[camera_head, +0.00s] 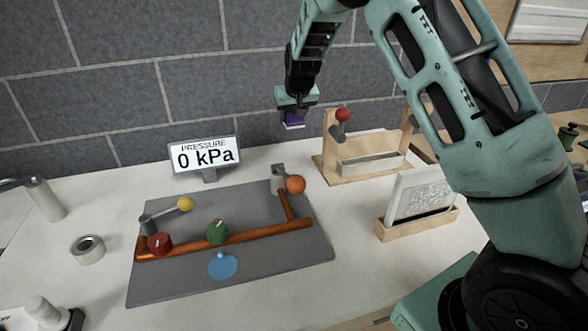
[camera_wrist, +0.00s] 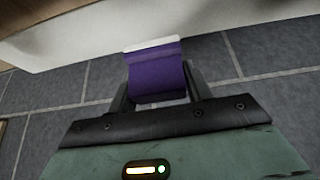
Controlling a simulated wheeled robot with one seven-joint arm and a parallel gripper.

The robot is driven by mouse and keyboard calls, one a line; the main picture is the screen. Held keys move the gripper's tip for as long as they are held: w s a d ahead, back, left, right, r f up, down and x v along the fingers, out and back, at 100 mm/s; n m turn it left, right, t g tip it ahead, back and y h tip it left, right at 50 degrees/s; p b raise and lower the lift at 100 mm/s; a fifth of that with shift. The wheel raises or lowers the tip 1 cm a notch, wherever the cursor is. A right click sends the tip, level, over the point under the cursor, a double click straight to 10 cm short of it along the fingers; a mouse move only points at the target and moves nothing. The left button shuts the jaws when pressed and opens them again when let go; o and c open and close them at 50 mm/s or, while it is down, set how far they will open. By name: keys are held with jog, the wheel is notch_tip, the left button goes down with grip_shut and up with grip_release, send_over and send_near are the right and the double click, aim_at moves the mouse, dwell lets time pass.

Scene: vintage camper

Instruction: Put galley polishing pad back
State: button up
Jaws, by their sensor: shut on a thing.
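My gripper (camera_head: 294,112) is raised in front of the grey tiled wall, above the back of the counter. It is shut on a purple polishing pad (camera_head: 293,120) with a pale edge. In the wrist view the purple pad (camera_wrist: 156,75) sits between the fingers of my gripper (camera_wrist: 160,92), its white edge facing away from the palm. The pad hangs clear of the counter, apart from everything else. It is up and to the left of a wooden stand (camera_head: 375,165) with a red-knobbed lever.
A grey panel (camera_head: 290,265) with orange pipes and coloured knobs lies on the white counter. Behind it stands a pressure sign (camera_head: 204,155) reading 0 kPa. A wooden holder (camera_head: 415,224) with an upright panel is at right. A tape roll (camera_head: 89,249) lies left.

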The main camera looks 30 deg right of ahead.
aim_at(292, 153)
notch_tip(292, 153, down, 11)
jog(key=shift+p, duration=0.8)
jog(key=shift+f, duration=0.15)
jog(key=o, duration=0.9)
jog(key=shift+o, duration=0.2)
jog(key=shift+r, duration=0.2)
jog(key=d+b+v, duration=0.1)
jog(key=v, duration=0.6)
jog(key=shift+s+a+r, duration=0.15)
jog(key=shift+a+r, duration=0.05)
jog(key=shift+a, duration=0.35)
